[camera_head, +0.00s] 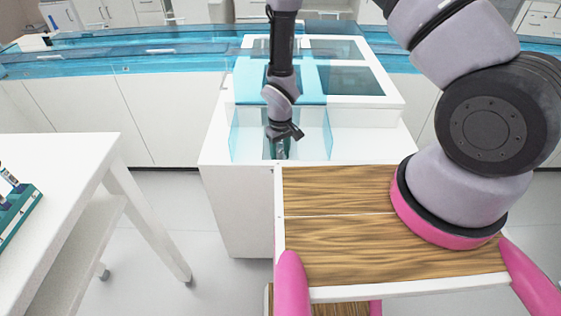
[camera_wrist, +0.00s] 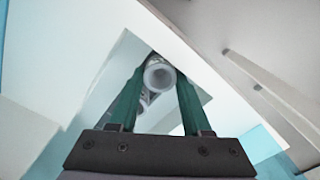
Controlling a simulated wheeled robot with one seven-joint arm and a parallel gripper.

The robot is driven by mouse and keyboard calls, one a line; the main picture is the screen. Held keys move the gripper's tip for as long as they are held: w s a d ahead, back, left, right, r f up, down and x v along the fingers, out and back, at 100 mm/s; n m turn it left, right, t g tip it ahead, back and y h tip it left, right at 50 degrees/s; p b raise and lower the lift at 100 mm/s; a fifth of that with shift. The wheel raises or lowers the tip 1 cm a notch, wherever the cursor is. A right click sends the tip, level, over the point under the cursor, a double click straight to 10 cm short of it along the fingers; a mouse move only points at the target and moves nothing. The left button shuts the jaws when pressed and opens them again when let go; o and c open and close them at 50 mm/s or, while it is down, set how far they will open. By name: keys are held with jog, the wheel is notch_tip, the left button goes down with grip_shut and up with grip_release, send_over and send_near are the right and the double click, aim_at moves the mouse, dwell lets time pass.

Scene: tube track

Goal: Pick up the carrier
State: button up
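A pale, round, hollow-topped piece (camera_wrist: 160,76), which looks like the carrier, shows between the tips of my gripper's green fingers (camera_wrist: 161,80) in the wrist view. The fingers stand on both sides of it, very close. I cannot tell whether they press on it or leave a thin gap. In the head view my gripper (camera_head: 281,148) points down inside a clear-walled bay at the front of the white machine (camera_head: 365,101). The carrier is too small and too hidden there to make out.
Clear bluish panels (camera_head: 316,132) stand close around my gripper. At the left is a white table (camera_head: 60,165) with a green rack (camera_head: 20,210) of tubes. A long blue-covered track (camera_head: 150,57) runs behind.

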jog(key=shift+c, duration=1)
jog(key=shift+r, duration=0.15)
notch_tip(320, 180, up, 17)
dwell(0.4)
